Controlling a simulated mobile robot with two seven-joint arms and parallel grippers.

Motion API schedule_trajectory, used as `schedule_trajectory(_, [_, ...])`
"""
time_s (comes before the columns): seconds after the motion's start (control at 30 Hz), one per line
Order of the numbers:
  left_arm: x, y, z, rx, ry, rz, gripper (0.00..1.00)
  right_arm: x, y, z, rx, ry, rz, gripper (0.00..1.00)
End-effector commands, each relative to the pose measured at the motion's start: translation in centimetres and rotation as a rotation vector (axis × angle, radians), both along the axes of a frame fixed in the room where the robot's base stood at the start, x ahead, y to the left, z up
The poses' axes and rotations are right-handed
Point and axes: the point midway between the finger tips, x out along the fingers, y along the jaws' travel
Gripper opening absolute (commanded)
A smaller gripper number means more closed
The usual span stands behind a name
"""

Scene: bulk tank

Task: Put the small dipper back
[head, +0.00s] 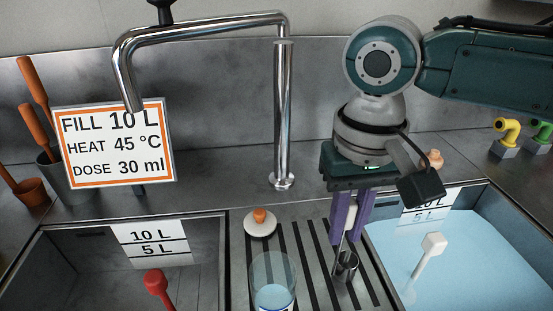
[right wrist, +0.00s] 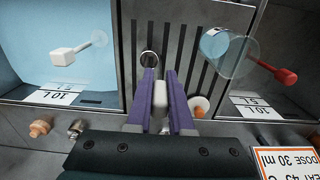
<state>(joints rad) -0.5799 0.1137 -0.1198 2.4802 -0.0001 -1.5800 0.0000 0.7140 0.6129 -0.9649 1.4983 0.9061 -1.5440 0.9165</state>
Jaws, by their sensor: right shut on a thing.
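The small dipper (head: 346,266) is a little metal cup on a thin upright stem with a pale grip. My right gripper (head: 349,218) has purple fingers and is shut on the dipper's grip, with the cup hanging below. The cup is over the slatted drain rack (head: 318,262) between the two basins; I cannot tell whether it touches the slats. In the right wrist view the pale grip (right wrist: 160,95) sits between the purple fingers (right wrist: 160,110), and the cup's round rim (right wrist: 149,60) shows beyond them. My left gripper is not in view.
A clear glass (head: 273,285) with bluish liquid stands left of the dipper. A white disc with an orange knob (head: 260,223) lies behind it. The right basin holds blue liquid (head: 480,260) and a white-handled tool (head: 432,246). The left basin (head: 90,275) shows a red one (head: 156,283). A chrome faucet (head: 283,110) rises behind.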

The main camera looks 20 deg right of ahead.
Motion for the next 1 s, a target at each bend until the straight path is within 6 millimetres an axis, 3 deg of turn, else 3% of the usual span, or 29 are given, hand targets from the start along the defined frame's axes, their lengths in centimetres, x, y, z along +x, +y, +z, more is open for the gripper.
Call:
schedule_trajectory(0.07, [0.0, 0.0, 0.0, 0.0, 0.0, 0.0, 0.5, 0.0, 0.0, -0.3, 0.001, 0.001, 0.0, 0.0])
schedule_trajectory(0.1, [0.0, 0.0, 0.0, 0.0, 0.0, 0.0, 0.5, 0.0, 0.0, -0.2, 0.001, 0.001, 0.0, 0.24])
schedule_trajectory(0.33, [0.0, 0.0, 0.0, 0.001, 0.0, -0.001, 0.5, 0.0, 0.0, -0.2, 0.0, 0.0, 0.0, 0.49])
schedule_trajectory(0.67, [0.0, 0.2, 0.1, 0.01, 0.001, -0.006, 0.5, 0.1, 0.0, 0.4, 0.0, -0.002, 0.0, 0.49])
schedule_trajectory(1.0, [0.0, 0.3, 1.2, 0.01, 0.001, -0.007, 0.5, 0.2, 0.0, 7.5, 0.002, -0.005, 0.001, 0.49])
